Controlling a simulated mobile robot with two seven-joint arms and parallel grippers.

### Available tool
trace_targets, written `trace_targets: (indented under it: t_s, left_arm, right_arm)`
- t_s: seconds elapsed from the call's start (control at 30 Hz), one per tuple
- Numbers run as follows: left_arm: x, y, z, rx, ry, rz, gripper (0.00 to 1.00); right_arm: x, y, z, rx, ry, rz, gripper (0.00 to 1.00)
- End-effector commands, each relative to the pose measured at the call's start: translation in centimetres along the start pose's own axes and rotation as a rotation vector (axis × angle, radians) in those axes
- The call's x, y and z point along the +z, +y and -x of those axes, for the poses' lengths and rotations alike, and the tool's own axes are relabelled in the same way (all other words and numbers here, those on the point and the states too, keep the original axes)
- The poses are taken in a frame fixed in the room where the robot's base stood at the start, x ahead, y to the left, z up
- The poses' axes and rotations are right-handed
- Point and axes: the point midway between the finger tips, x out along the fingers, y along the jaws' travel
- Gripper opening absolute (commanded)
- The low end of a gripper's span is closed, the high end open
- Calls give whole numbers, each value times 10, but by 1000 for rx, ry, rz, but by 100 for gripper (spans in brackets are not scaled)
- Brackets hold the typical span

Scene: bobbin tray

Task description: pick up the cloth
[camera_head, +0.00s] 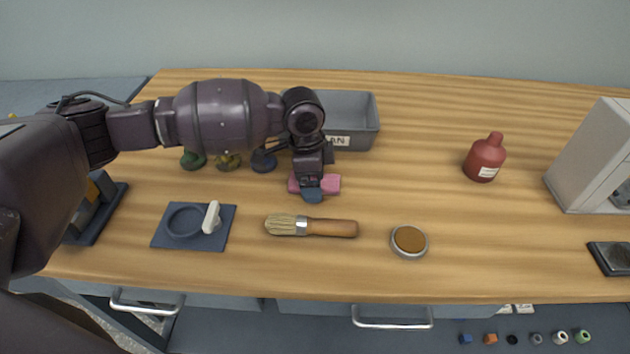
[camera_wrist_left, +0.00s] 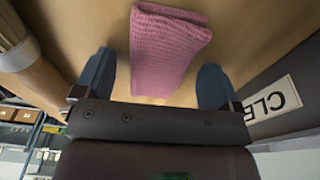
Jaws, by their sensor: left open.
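The pink cloth (camera_head: 331,182) lies folded on the wooden table, in front of the grey bin. My left gripper (camera_head: 312,195) is right over it and hides its middle in the head view. In the left wrist view the ribbed cloth (camera_wrist_left: 168,50) lies between the two blue fingertips of my left gripper (camera_wrist_left: 156,78). The fingers are open, with a gap to the cloth on both sides. My right gripper is in neither view.
A brush (camera_head: 330,228) lies just in front of the cloth. The grey bin (camera_head: 368,140) stands behind it. A round tin (camera_head: 409,242) and a red bottle (camera_head: 484,160) are to the right. A dark mat (camera_head: 160,238) with a ring is at left. The table between cloth and bottle is clear.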

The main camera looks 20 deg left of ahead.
Motion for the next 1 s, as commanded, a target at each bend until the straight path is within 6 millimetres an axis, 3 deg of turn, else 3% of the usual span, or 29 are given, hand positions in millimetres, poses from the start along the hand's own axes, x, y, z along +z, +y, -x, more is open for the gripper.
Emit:
trace_targets:
  t_s: [0.13, 0.47, 0.77, 1.0]
  left_arm:
    - [0, 0, 1, -1, 0, -1, 88]
    - [0, 0, 1, -1, 0, -1, 37]
    - [-1, 0, 4, -2, 0, -1, 36]
    - [-6, 0, 39, -7, 3, -3, 36]
  right_arm:
    - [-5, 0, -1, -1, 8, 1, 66]
    - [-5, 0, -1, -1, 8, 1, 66]
    - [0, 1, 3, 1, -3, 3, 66]
    - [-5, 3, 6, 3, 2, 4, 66]
